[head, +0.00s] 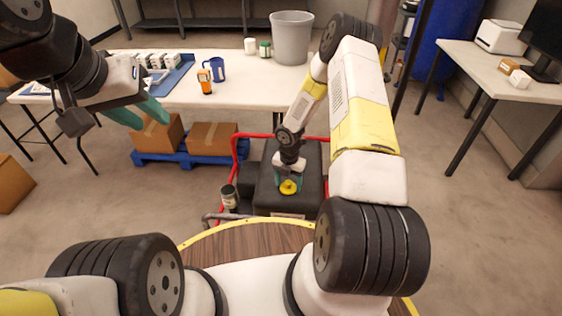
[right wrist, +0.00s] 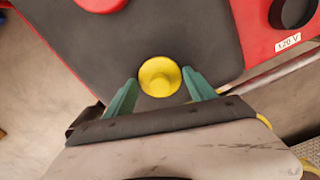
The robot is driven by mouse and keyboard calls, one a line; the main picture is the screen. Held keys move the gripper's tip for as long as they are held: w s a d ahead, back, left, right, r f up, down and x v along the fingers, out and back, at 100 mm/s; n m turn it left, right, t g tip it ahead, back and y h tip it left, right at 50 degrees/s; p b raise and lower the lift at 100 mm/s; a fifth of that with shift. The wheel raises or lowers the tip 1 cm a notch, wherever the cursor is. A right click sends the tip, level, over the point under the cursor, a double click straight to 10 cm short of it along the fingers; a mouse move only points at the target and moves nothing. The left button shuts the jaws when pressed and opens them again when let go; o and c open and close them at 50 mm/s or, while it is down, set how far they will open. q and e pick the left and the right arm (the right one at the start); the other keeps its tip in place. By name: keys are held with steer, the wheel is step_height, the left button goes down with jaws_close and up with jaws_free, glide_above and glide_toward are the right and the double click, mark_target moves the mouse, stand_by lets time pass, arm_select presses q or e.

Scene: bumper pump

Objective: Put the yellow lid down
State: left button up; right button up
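The yellow lid (head: 289,187) is small and round, with a raised middle. It sits between the green fingertips of my right gripper (head: 288,183), over the dark top of the cart (head: 305,165). In the right wrist view the lid (right wrist: 159,77) fills the gap between both fingers (right wrist: 160,84), which appear to press on its sides. I cannot tell whether its underside touches the dark surface. My left gripper (head: 151,119) is open and empty, its green fingers apart, in front of the white table at the left.
A dark jar (head: 229,197) stands left of the cart's dark block, by the red frame (head: 238,160). The white table (head: 235,92) behind holds a blue mug (head: 215,69), an orange device (head: 205,82) and a grey bin (head: 291,38). Cardboard boxes (head: 211,136) lie on a blue pallet.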

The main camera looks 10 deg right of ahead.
steer(key=shift+o, duration=0.9)
step_height(320, 180, up, 12)
step_height(320, 180, up, 15)
steer(key=m+t+h, duration=0.1)
steer(key=m, duration=0.6)
glide_above(289, 182)
steer(key=s+d, duration=0.2)
steer(key=s+r+m+t, duration=0.2)
steer(key=s+r+m, duration=0.45)
steer(key=r, duration=0.55)
steer(key=s+a+r+m+t+y, duration=0.3)
steer(key=s+r+m, duration=0.8)
steer(key=s+m, duration=0.4)
steer(key=shift+s+a, duration=0.45)
steer(key=shift+a, duration=0.25)
